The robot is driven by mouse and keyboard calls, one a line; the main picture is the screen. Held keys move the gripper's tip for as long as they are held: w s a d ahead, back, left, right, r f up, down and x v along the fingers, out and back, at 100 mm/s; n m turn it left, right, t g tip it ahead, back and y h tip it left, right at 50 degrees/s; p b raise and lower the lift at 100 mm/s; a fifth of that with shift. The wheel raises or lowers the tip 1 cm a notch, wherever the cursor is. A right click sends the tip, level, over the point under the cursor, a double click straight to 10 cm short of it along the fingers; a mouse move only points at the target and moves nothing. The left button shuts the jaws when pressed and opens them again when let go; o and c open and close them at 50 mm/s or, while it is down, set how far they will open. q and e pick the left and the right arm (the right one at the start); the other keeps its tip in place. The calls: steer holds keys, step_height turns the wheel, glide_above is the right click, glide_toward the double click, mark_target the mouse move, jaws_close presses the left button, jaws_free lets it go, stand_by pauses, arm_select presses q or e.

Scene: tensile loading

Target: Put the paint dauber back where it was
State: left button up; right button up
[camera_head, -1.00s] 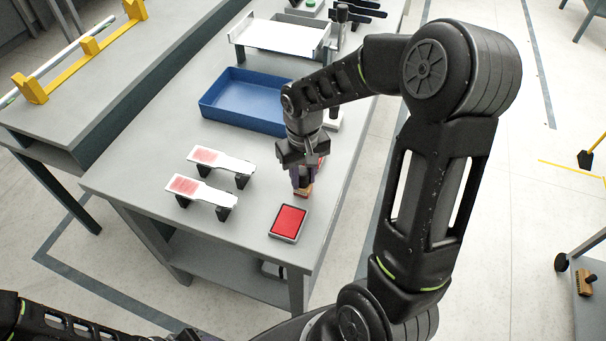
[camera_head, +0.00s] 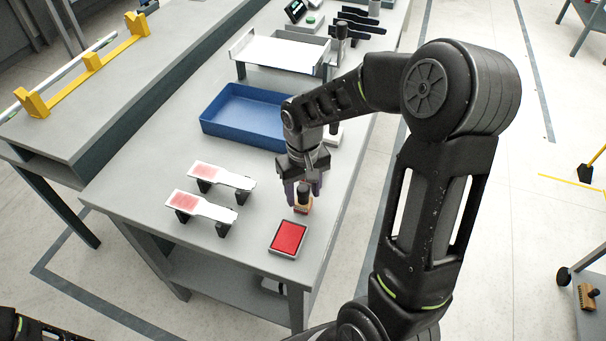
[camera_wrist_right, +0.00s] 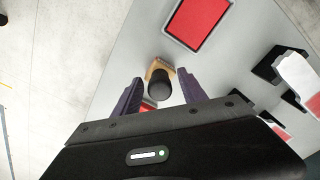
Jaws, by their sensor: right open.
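The paint dauber (camera_head: 303,207) has a wooden block base and a black knob handle. It stands upright on the table beside the red ink pad (camera_head: 288,237). My right gripper (camera_head: 303,189) is above it, open, with a purple finger on each side of the knob. In the right wrist view, the dauber (camera_wrist_right: 158,80) shows between and just beyond the spread fingertips (camera_wrist_right: 158,88), with gaps on both sides. The red pad (camera_wrist_right: 200,20) lies beyond it. A small red patch (camera_wrist_right: 148,105) is partly hidden behind the dauber and gripper. My left gripper is out of view.
Two white specimens with pink-red patches (camera_head: 203,206) (camera_head: 222,176) rest on black supports left of the pad. A blue tray (camera_head: 243,108) lies behind them, with a white tray (camera_head: 282,52) farther back. The table's right edge is close to the dauber.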

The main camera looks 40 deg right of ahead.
step_height(320, 180, up, 12)
steer(key=b, duration=0.1)
